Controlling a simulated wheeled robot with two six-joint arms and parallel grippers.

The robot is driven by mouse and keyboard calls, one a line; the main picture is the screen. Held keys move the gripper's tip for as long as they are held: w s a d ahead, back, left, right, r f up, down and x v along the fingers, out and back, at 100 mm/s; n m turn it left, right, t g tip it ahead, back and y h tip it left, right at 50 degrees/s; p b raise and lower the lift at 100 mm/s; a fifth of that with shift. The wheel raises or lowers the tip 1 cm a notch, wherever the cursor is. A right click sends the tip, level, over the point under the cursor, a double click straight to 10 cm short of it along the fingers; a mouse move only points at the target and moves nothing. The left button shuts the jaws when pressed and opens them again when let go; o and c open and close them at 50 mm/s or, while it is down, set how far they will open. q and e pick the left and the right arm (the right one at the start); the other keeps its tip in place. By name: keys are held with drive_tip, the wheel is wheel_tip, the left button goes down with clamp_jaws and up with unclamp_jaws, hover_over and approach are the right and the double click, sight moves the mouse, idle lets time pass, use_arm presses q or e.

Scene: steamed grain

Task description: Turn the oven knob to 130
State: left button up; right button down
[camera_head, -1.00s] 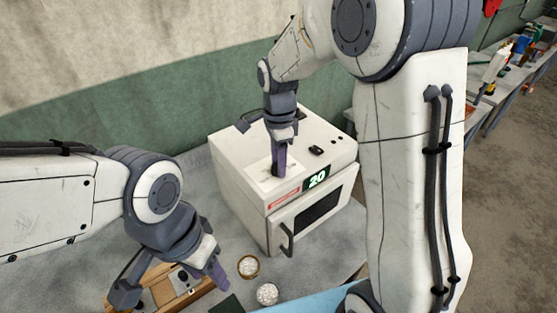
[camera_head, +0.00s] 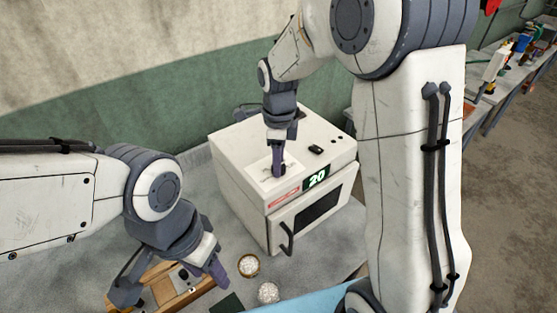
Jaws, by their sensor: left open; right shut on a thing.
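The white oven (camera_head: 240,178) stands on the grey table, its dark-windowed door shut. Its display (camera_head: 316,178) reads 20. My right gripper (camera_head: 279,168) points down at the oven's top, over a pale printed plate (camera_head: 263,178). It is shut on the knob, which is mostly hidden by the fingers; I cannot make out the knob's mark. My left gripper (camera_head: 172,281) is open and empty, low at the front left, above a wooden tray (camera_head: 160,272).
Two small bowls with pale contents, one (camera_head: 248,265) behind the other (camera_head: 268,292), stand in front of the oven. A cluttered bench (camera_head: 500,85) is far right.

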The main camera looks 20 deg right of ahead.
drive_tip(key=shift+w+r, duration=0.1)
drive_tip(key=shift+c, duration=1.9)
unclamp_jaws()
drive_tip(key=shift+r, duration=0.45)
wheel_tip(320, 180, up, 10)
drive_tip(key=b, duration=0.2)
drive_tip(key=shift+f, duration=0.25)
